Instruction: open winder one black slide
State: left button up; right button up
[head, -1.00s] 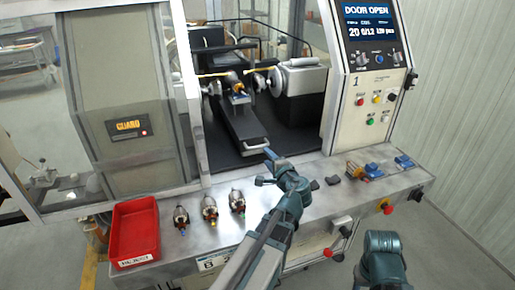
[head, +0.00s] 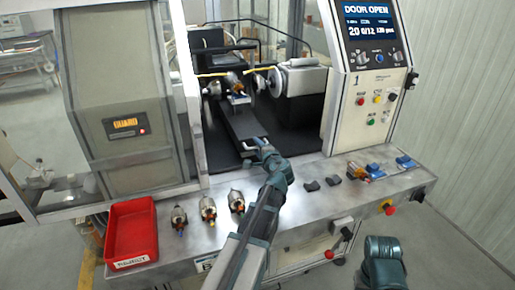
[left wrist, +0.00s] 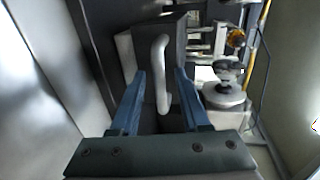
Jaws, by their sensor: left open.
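The winder's black slide (head: 238,121) lies inside the open machine bay, running from the winding head toward the front. Its pale bar handle (left wrist: 160,72) shows in the left wrist view, between the fingers of my left gripper (left wrist: 163,92). The left gripper is open, with one blue finger on each side of the handle and no clear contact. In the head view my left gripper (head: 257,148) is at the front end of the slide and partly hides the handle. My right arm shows only as a part at the lower right, and its gripper is out of view.
A red bin (head: 133,233) stands at the front left of the metal ledge. Several armatures (head: 208,208) stand beside it. Dark pads (head: 312,186) and blue-and-orange parts (head: 375,171) lie at the right. The guard door (head: 125,100) is left of the bay.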

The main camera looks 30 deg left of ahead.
pick_arm(q)
grip_shut()
dwell(1.3)
